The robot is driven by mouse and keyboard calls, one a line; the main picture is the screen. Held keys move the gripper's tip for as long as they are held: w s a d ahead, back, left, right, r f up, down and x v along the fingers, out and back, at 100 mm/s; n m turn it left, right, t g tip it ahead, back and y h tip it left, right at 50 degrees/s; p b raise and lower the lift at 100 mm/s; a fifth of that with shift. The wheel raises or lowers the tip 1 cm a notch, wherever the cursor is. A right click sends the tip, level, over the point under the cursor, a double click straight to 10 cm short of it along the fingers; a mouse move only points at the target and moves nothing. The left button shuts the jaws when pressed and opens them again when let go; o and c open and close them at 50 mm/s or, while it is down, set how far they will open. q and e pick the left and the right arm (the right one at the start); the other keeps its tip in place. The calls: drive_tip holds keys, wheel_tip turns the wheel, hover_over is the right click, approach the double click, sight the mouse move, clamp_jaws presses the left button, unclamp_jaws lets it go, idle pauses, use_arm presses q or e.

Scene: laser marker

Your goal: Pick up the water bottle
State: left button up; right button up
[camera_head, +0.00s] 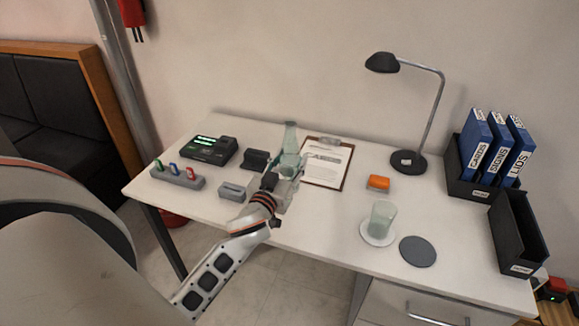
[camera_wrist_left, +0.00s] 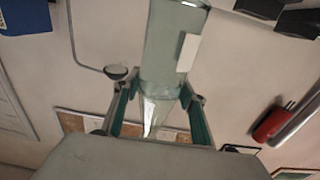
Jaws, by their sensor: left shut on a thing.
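The water bottle (camera_head: 290,138) is clear, pale green and upright, over the back middle of the desk in the head view. My left gripper (camera_head: 289,165) is shut around its lower part. The gripper and wrist hide the bottle's base, so I cannot tell whether it touches the desk. In the left wrist view the bottle (camera_wrist_left: 172,50) runs between the two green-lined fingers of the left gripper (camera_wrist_left: 158,105), with a pale label on its side. My right gripper is in neither view.
A clipboard (camera_head: 326,168) lies right of the bottle, and a black holder (camera_head: 256,160) and grey box (camera_head: 232,191) lie left. A glass (camera_head: 382,217) stands on a white coaster, near a desk lamp (camera_head: 408,162) and an orange block (camera_head: 378,183). The front middle desk is clear.

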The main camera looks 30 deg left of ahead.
sight(288, 127)
use_arm(q)
wheel_tip(288, 127, up, 6)
drive_tip(key=shift+r+p, duration=0.25)
drive_tip(key=shift+p, duration=0.6)
drive_tip(key=shift+r+p, duration=0.4)
drive_tip(key=shift+r, duration=2.05)
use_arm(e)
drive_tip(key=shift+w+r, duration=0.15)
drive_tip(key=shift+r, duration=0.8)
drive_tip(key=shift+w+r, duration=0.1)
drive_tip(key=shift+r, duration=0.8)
